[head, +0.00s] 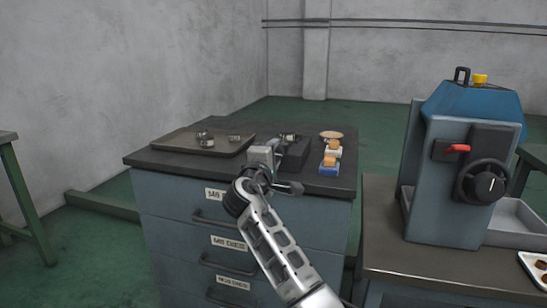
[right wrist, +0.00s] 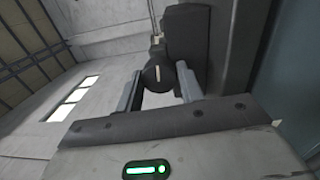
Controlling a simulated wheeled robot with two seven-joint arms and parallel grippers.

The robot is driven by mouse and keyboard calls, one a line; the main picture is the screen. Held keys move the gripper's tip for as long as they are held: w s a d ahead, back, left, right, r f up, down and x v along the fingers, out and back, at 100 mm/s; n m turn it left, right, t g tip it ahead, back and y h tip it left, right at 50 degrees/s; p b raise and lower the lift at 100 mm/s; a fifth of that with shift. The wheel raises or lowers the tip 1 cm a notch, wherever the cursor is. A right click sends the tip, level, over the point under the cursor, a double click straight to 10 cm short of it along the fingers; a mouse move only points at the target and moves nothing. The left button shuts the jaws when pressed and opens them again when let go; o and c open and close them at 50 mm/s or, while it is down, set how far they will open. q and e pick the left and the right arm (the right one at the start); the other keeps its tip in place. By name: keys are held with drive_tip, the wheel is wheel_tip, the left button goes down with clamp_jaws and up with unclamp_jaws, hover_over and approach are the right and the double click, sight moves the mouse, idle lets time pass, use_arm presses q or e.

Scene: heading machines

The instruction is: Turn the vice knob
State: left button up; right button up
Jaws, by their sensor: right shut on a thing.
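The dark vice (head: 291,158) stands on top of the blue-grey drawer cabinet, partly hidden behind my right gripper (head: 266,162). In the right wrist view, the vice body (right wrist: 185,35) rises behind the fingers. A black round knob (right wrist: 157,74) with a pale line on its face sits between the two fingers of my right gripper (right wrist: 158,88). The right gripper is shut on this knob, with a finger on each side. In the head view the knob is hidden by the gripper. My left gripper is in neither view.
A dark tray (head: 190,143) with several small metal parts lies left of the vice. Orange, white and blue items (head: 331,156) and a round tan piece (head: 331,134) lie to its right. A blue machine (head: 436,190) with its own black dial stands on the right bench.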

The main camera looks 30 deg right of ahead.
drive_tip(key=shift+f, duration=0.1)
drive_tip(key=o, duration=1)
drive_tip(key=v, duration=1.6)
